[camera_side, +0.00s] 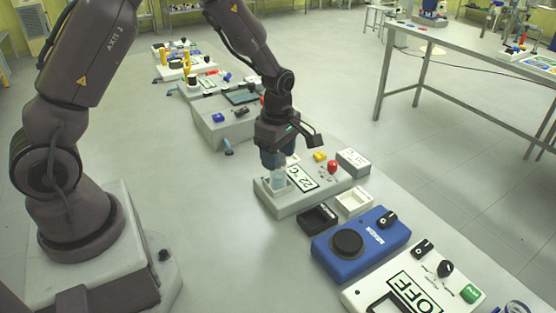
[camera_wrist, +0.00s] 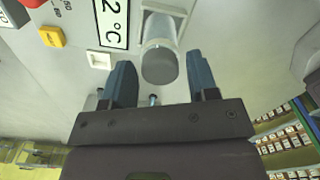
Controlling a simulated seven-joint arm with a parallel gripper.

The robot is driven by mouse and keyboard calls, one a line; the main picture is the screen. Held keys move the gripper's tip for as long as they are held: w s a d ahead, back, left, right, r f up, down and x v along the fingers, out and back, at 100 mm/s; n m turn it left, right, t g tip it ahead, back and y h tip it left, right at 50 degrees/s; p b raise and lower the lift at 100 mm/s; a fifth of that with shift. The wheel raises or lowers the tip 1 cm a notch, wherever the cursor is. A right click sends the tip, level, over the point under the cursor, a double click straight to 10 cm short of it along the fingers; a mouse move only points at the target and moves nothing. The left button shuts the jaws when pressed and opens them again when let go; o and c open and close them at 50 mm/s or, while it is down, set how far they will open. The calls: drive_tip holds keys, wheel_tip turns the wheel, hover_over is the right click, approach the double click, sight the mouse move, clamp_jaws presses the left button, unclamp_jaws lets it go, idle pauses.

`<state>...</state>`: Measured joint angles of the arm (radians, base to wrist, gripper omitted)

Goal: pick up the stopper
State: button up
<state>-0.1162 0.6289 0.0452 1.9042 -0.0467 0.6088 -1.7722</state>
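A clear glass vessel (camera_side: 279,181) stands upright in a white square socket at the left end of the grey unit with the "22°C" display. In the wrist view the vessel (camera_wrist: 160,27) points toward me, and its near end is a grey round top (camera_wrist: 160,68). This looks like the stopper, but I cannot tell it clearly from the glass. My gripper (camera_side: 274,160) is above the vessel, pointing down. In the wrist view my gripper (camera_wrist: 160,62) has its two blue fingers apart, one on each side of the round top, with gaps. In the side view the fingers hide the top.
The grey unit also carries a red knob (camera_side: 332,167) and a yellow button (camera_side: 320,156). A grey unit (camera_side: 222,125) stands behind. Floor at the left is clear.

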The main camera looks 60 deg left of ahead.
drive_tip(key=c, duration=0.6)
drive_tip(key=shift+c, duration=0.2)
drive_tip(key=shift+r, duration=0.15)
